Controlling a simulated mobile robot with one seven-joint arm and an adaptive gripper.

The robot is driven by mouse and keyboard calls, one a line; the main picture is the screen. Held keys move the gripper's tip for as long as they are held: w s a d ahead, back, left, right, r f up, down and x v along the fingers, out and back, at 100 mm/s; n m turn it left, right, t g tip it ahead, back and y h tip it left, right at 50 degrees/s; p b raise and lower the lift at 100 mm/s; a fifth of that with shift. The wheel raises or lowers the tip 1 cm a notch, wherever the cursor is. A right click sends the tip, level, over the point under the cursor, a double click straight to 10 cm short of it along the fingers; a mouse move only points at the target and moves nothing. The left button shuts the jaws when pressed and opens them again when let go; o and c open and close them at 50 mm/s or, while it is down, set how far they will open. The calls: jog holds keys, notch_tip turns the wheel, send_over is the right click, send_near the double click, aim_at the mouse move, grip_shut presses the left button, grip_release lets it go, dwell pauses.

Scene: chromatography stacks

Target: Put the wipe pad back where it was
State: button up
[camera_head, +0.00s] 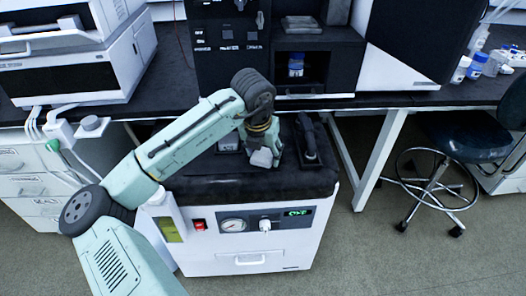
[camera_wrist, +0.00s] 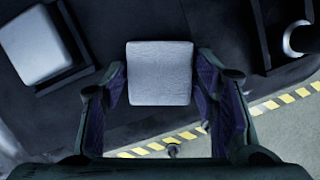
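A pale grey, square wipe pad (camera_wrist: 160,73) sits between the two fingers of my gripper (camera_wrist: 160,85) in the wrist view. The fingers meet its left and right edges, so my gripper is shut on it. In the head view the pad (camera_head: 262,158) shows at the lower end of my gripper (camera_head: 264,148), over the black top of the white cart (camera_head: 190,187). The gap beneath the pad is hard to judge. A similar pale block (camera_wrist: 36,45) lies in a black tray (camera_wrist: 72,78) at the upper left of the wrist view.
A black holder with an upright dark object (camera_head: 308,140) stands right of my gripper on the cart top. Instrument stacks (camera_head: 230,60) stand behind on the dark bench. A stool (camera_head: 465,135) is at the right.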

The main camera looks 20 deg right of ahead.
jog(key=shift+o, duration=1.3)
